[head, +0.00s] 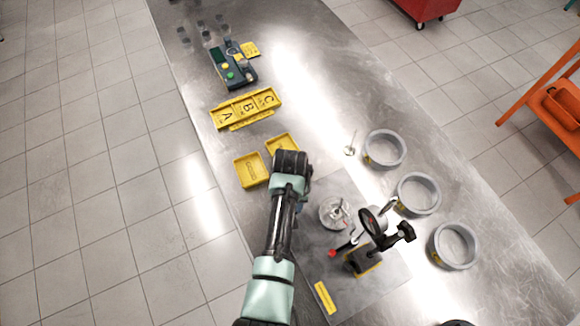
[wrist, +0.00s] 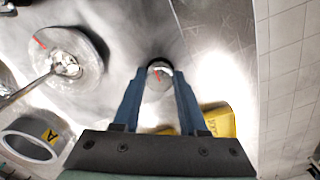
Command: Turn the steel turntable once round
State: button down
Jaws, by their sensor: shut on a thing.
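The steel turntable (head: 333,213) is a round silvery disc with a red mark, on a grey plate right of my arm. It also shows at the upper left of the wrist view (wrist: 88,75), with a thin rod and a shiny piece over its middle. My gripper (wrist: 160,68) has blue fingers, shut on a small round silvery piece with a red mark (wrist: 157,82). The fingers are apart from the disc's main face. Whether the held piece joins the turntable cannot be told. In the head view my arm hides most of the gripper.
A dial gauge stand (head: 362,262) with a red-tipped lever stands close right of the turntable. Grey rings (head: 437,232) line the right. A small valve-like part (head: 350,150) lies behind. Yellow trays (head: 251,183), an A-B-C rack (head: 218,120) and a control box (head: 222,78) lie farther back.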

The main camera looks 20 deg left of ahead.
jog(key=n, duration=0.6)
jog(key=shift+w+r+p, duration=0.1)
jog(key=shift+p, duration=0.25)
jog(key=shift+n, duration=0.4)
jog(key=shift+c, duration=2.2)
grip_release()
notch_tip(320, 180, up, 13)
jog(key=b, duration=0.1)
jog(key=shift+b, duration=0.3)
